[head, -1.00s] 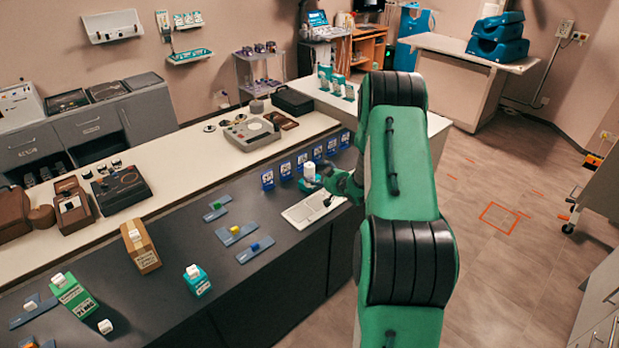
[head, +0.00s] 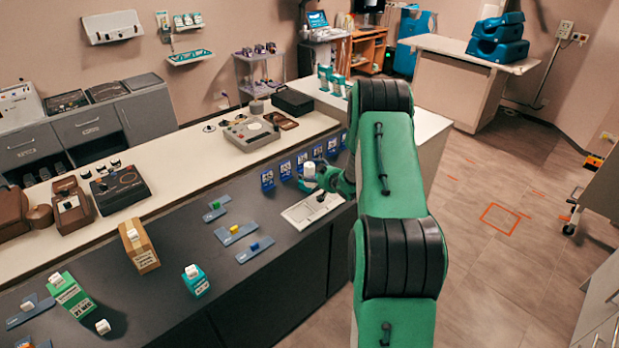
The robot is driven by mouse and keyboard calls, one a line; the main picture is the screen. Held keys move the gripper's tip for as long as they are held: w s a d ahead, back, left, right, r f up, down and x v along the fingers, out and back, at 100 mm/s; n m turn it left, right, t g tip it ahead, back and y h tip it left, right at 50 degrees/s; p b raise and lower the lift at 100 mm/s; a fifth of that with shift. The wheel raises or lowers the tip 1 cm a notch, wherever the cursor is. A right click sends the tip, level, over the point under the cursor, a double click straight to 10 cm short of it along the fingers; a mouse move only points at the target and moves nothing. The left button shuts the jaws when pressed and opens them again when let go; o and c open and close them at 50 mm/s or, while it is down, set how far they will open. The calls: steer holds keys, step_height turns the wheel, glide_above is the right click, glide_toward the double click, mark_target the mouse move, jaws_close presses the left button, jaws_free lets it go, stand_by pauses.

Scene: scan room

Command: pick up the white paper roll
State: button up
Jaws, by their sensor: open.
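A small white cylinder that looks like the white paper roll (head: 309,170) stands upright at the far end of the dark counter, beside the row of blue cards. My gripper (head: 318,173) is right by it, on its right side, with the arm reaching in from the right. The gripper is open. It is small in this view and partly hidden by my arm, so I cannot tell whether the fingers are around the roll or only beside it, or whether they touch it.
A white tray (head: 298,215) lies just in front of the roll. Blue cards (head: 267,180) stand in a row behind. Grey holders with coloured blocks (head: 236,234) lie to the left. A tan box (head: 139,247) and a teal box (head: 196,281) stand nearer.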

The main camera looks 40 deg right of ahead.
mark_target(312, 164)
steer(key=shift+w+d+f, duration=0.1)
steer(key=shift+w+f, duration=0.1)
steer(key=shift+w, duration=0.2)
steer(key=c, duration=1.5)
steer(key=shift+o, duration=0.2)
steer(key=shift+r, duration=0.2)
steer(key=shift+r, duration=0.25)
step_height(312, 164, up, 3)
steer(key=shift+f+p, duration=0.1)
steer(key=shift+p, duration=0.45)
steer(key=s+a+r+p, duration=0.1)
steer(key=s+a+p, duration=0.1)
steer(key=s+a, duration=0.7)
steer(key=s, duration=0.4)
steer(key=shift+r, duration=0.2)
steer(key=shift+s, duration=0.1)
